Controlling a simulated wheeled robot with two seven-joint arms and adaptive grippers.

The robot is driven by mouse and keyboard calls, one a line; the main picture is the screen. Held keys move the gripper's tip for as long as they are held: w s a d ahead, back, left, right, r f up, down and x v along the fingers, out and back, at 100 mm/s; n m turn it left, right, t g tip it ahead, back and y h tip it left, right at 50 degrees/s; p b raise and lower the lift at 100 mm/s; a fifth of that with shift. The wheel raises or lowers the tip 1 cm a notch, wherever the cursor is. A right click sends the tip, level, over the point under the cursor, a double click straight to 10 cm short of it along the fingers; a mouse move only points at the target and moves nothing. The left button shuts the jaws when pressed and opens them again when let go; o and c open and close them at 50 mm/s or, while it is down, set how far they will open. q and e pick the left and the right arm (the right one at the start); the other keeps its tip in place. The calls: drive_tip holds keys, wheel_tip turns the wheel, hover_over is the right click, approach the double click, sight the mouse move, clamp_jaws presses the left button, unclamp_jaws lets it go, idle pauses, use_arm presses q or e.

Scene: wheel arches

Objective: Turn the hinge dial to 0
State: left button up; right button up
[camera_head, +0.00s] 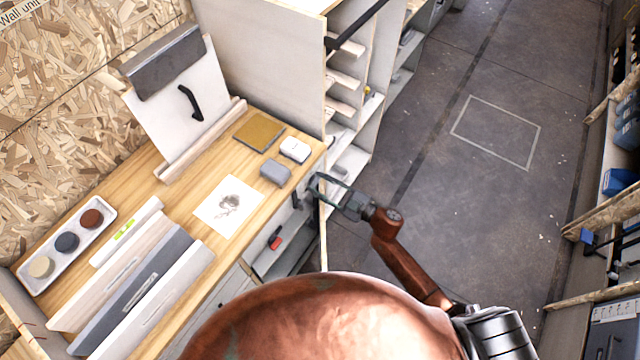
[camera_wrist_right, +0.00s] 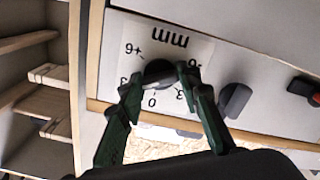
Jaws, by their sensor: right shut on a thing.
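The hinge dial (camera_wrist_right: 160,73) is a dark round knob on a pale scale plate (camera_wrist_right: 125,35) marked "mm", with 0, 3 and 6 readable upside down. It sits on the front panel of the workbench. My right gripper (camera_wrist_right: 160,80) is shut on the dial, one green finger on each side of it. The 0 mark shows between the fingers, just below the knob. I cannot tell which mark the dial points to. In the head view my right gripper (camera_head: 322,188) is at the bench's front right corner, and the dial cannot be made out there. My left gripper is not in view.
A second dark knob (camera_wrist_right: 236,100) and a red-and-black part (camera_wrist_right: 304,89) are on the same panel. The wooden benchtop (camera_head: 185,195) holds boards, a paper sheet (camera_head: 229,207) and a tray of pucks (camera_head: 28,272). Shelves stand beyond; floor at right is clear.

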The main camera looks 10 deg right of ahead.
drive_tip(key=shift+c, duration=0.2)
drive_tip(key=n+b, duration=0.1)
drive_tip(key=n, duration=0.4)
drive_tip(key=shift+f+n, duration=0.1)
drive_tip(key=shift+n, duration=0.2)
use_arm(q)
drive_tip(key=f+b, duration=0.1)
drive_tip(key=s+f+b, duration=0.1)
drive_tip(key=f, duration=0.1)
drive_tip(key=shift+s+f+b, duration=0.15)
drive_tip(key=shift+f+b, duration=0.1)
drive_tip(key=shift+b, duration=0.05)
use_arm(e)
drive_tip(key=n, duration=0.6)
drive_tip(key=o, duration=1.2)
drive_tip(key=shift+c, duration=0.2)
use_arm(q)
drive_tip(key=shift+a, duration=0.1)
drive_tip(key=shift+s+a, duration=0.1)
use_arm(e)
drive_tip(key=shift+d, duration=0.1)
